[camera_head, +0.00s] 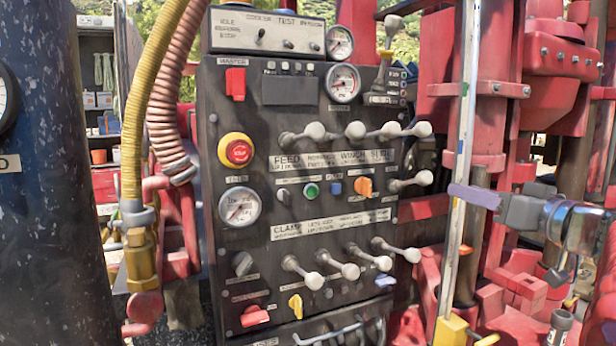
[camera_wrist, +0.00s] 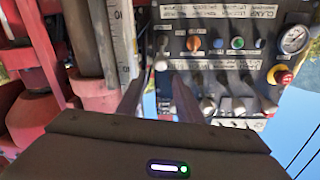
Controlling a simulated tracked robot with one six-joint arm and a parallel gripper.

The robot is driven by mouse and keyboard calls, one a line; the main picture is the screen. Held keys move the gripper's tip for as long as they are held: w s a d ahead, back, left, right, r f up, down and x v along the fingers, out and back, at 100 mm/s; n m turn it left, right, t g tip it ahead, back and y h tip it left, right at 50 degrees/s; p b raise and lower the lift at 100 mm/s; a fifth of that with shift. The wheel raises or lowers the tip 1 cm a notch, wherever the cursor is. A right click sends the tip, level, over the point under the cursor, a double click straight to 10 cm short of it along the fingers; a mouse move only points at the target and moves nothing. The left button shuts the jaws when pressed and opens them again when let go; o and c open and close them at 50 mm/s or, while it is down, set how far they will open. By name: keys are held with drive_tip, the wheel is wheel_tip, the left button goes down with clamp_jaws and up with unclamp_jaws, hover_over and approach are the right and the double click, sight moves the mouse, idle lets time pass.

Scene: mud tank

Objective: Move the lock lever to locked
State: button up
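The black control panel (camera_head: 245,110) carries two rows of grey-knobbed levers. I cannot read a label that tells which one is the lock lever. A single lever (camera_head: 424,177) sticks out at the panel's right edge, below the upper row. It also shows in the wrist view (camera_wrist: 160,64), beyond the gap between my fingertips. My gripper (camera_head: 474,196) is right of this lever, pointing left towards the panel, apart from it. In the wrist view my gripper (camera_wrist: 162,80) has its two dark fingers apart with nothing held. The wrist view shows the panel upside down.
Upper levers (camera_head: 355,130) and lower levers (camera_head: 350,271) jut from the panel. A red emergency stop (camera_head: 238,151) and a gauge (camera_head: 239,206) are at its left. A pale upright scale (camera_head: 459,160) stands beside my gripper. Red machinery (camera_head: 497,90) crowds the right; hoses (camera_head: 165,100) hang left.

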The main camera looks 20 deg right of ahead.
sight(428, 181)
drive_tip(key=shift+w, duration=0.1)
drive_tip(key=w, duration=1.3)
drive_tip(key=shift+w+d, duration=0.3)
drive_tip(key=shift+w, duration=0.05)
clamp_jaws()
drive_tip(key=shift+a, duration=0.15)
